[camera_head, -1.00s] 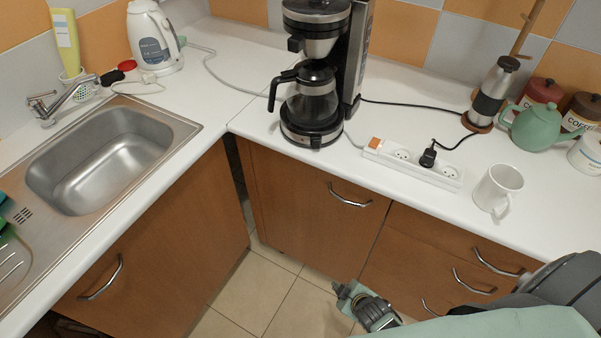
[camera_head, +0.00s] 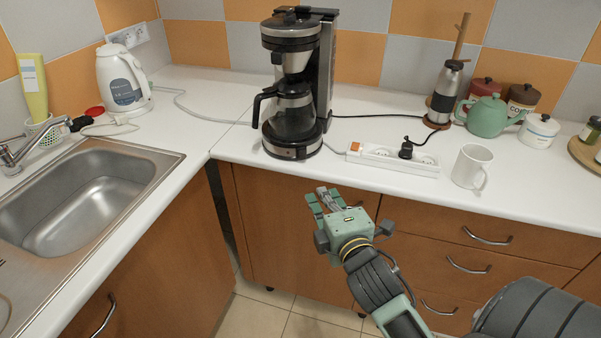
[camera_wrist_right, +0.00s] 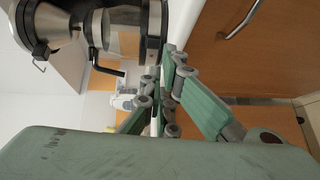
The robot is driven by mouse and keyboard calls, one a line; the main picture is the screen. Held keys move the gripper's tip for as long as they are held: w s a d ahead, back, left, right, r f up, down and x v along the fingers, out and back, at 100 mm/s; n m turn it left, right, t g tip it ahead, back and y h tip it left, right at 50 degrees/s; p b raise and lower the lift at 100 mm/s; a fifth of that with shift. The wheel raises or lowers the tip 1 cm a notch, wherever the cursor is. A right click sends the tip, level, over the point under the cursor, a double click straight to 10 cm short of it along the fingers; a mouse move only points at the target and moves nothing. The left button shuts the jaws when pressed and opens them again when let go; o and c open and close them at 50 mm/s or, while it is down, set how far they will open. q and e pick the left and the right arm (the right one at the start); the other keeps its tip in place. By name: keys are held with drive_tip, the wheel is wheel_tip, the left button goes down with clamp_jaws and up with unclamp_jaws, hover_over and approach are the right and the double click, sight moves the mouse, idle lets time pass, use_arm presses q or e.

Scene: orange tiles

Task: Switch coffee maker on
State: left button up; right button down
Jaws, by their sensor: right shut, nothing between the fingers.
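The black and silver coffee maker (camera_head: 297,60) stands upright on the white counter, near the inner corner. Its glass carafe (camera_head: 292,115) sits on the round black base (camera_head: 290,148). In the right wrist view the coffee maker (camera_wrist_right: 150,35) appears sideways at the top, beyond the fingers. My right gripper (camera_head: 318,196) is shut and empty in front of the cabinet, just below the counter edge and below the base, apart from it. Its green fingers (camera_wrist_right: 168,95) also show in the right wrist view. My left gripper is out of view.
A white power strip (camera_head: 400,161) with an orange switch and a black plug lies right of the coffee maker, with a white mug (camera_head: 471,167) beyond it. A kettle (camera_head: 122,80) and sink (camera_head: 85,200) are at the left. A teapot (camera_head: 488,117) stands at the back right.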

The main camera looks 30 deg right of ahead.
sight(306, 166)
drive_tip(key=shift+w+d, duration=0.15)
drive_tip(key=shift+w, duration=0.05)
drive_tip(key=p+x, duration=0.1)
drive_tip(key=x, duration=1.2)
drive_tip(key=shift+w+f, duration=0.15)
drive_tip(key=shift+w, duration=0.2)
